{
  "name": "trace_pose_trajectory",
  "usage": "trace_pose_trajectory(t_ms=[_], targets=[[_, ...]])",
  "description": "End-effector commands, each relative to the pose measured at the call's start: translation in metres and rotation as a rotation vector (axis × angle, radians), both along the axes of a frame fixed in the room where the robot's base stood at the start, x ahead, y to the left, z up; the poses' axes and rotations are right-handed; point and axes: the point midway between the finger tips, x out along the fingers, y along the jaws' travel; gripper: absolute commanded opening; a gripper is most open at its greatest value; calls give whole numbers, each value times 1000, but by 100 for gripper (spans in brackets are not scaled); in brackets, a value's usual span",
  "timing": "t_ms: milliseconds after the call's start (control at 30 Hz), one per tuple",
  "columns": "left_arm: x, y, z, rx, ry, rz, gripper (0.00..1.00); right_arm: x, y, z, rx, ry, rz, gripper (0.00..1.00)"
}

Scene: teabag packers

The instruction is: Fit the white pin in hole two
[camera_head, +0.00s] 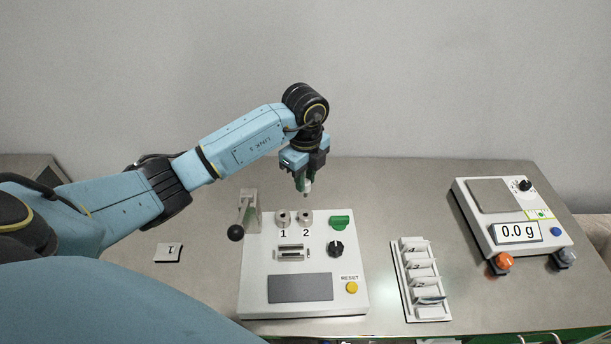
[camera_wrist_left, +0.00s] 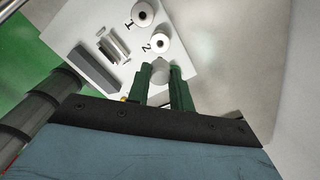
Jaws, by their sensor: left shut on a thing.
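My left gripper (camera_head: 305,186) is shut on the white pin (camera_head: 306,188) and holds it above hole two. In the left wrist view the white pin (camera_wrist_left: 159,72) sits between the green fingers of my left gripper (camera_wrist_left: 161,82). Hole two (camera_head: 306,217) is a round metal socket labelled 2 on the white packer (camera_head: 350,270); it also shows in the left wrist view (camera_wrist_left: 160,41), just beyond the pin. The pin looks apart from the socket. Hole one (camera_head: 283,217), labelled 1, stands to its left. My right gripper is not in view.
A lever with a black knob (camera_head: 236,232) stands at the packer's left. A white rack (camera_head: 438,312) of packets and a scale (camera_head: 548,235) reading 0.0 g are to the right.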

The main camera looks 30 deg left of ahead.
Motion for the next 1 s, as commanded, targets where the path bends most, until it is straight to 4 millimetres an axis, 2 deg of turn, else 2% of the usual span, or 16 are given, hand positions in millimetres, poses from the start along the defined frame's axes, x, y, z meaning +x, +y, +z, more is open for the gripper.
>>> trace_pose_trajectory(t_ms=[600,1000], targets=[[0,0,-53,1,0,0,0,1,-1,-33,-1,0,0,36],[0,0,-58,1,0,-1,0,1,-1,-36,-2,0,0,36]])
